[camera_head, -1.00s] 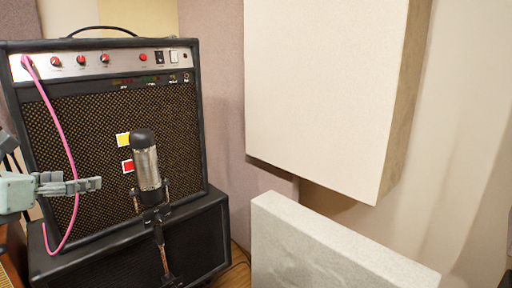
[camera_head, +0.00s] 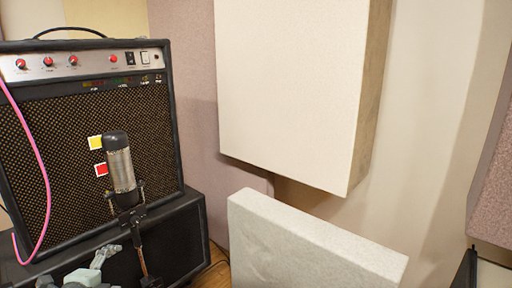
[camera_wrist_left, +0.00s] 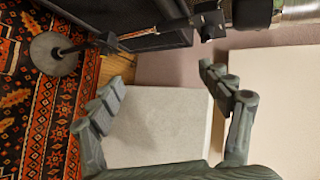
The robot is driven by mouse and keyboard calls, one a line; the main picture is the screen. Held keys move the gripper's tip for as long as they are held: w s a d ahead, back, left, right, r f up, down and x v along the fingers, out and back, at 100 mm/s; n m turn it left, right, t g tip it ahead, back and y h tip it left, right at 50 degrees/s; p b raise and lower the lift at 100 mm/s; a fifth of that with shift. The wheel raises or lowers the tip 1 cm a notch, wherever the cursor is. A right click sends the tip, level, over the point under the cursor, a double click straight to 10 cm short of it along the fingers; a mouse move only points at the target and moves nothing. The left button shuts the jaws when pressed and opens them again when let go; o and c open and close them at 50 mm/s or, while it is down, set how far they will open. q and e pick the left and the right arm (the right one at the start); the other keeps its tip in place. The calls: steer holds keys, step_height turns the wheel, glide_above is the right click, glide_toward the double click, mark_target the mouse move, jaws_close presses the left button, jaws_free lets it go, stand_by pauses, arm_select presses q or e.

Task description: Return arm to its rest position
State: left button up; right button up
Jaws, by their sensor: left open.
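My left gripper (camera_head: 108,252) shows at the bottom left of the head view, low in front of the lower black cabinet and left of the microphone stand. In the left wrist view its two fingers (camera_wrist_left: 165,100) are spread apart, with nothing between them. The pale panel shows beyond the gap. My right gripper is in neither view.
A microphone (camera_head: 120,170) on a stand is in front of the amplifier (camera_head: 70,140), close to my left gripper. A pink cable (camera_head: 40,170) hangs at the left. A low pale panel (camera_head: 300,245) stands right of it. A patterned rug (camera_wrist_left: 30,120) covers the floor.

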arm_select(q)
steer(key=s+d+f+n+g+y, duration=0.1)
steer(key=s+f+n+g, duration=0.3)
steer(key=f, duration=0.5)
steer(key=s+d+f+n+g, duration=0.1)
steer(key=s+f+n, duration=0.4)
steer(key=s+f, duration=0.3)
steer(key=s+d+f+n+g, duration=0.2)
steer(key=s+d+f+n, duration=0.1)
steer(key=s+f, duration=0.3)
steer(key=s+d+f+n+g, duration=0.2)
steer(key=s+d+f+n, duration=0.1)
steer(key=s+f, duration=0.4)
steer(key=shift+s+d+f+n+g+h, duration=0.25)
steer(key=shift+s+n+g+h, duration=0.15)
steer(key=shift+s+n, duration=0.35)
steer(key=shift+m, duration=0.25)
